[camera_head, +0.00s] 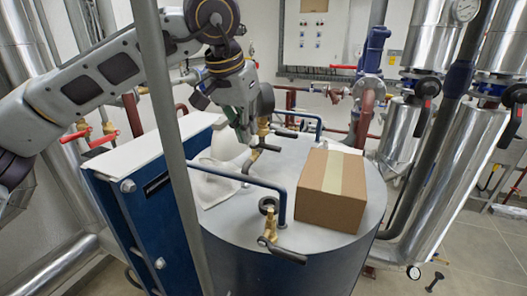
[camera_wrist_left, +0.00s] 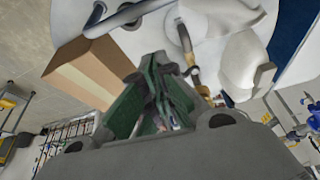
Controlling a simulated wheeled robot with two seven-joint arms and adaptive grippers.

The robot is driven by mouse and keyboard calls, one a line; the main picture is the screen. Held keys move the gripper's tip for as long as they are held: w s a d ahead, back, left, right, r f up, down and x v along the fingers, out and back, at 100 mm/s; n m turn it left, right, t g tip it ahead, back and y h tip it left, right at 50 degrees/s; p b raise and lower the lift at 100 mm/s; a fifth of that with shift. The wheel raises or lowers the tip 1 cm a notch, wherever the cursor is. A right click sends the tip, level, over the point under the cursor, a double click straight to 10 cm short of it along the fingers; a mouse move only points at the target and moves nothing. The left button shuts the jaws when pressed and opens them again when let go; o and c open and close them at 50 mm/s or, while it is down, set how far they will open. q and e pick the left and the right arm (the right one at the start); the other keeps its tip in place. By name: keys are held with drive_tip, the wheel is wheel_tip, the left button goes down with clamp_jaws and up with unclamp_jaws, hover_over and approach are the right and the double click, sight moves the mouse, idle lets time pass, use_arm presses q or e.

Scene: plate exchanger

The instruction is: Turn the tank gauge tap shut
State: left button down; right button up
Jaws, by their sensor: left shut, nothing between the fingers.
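A grey tank top (camera_head: 240,228) carries two brass fittings with dark lever handles. The far brass tap (camera_head: 263,130) has its dark lever (camera_head: 265,147) beside my gripper, with a round dark gauge-like part above it. The near brass tap (camera_head: 270,228) has a round dark part on top and a dark lever (camera_head: 283,252) pointing right. My left gripper (camera_head: 243,138) is shut and empty, just left of the far tap. In the left wrist view the green fingers (camera_wrist_left: 160,98) are together, and a brass fitting (camera_wrist_left: 196,76) shows just beyond them. My right gripper is not in view.
A cardboard box (camera_head: 332,190) stands on the tank's right side. A blue rail (camera_head: 240,178) crosses the tank top. A white cloth-like piece and a white jug-shaped thing (camera_head: 226,142) sit to the left. A grey pole (camera_head: 170,120) stands in front.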

sight(265, 147)
use_arm(q)
drive_tip(key=shift+f, duration=0.1)
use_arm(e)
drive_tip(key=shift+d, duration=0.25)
use_arm(q)
drive_tip(key=w+d+f+p, duration=0.3)
drive_tip(key=w+f, duration=0.3)
drive_tip(key=f, duration=0.3)
drive_tip(key=shift+w+d, duration=0.3)
drive_tip(key=shift+w, duration=0.1)
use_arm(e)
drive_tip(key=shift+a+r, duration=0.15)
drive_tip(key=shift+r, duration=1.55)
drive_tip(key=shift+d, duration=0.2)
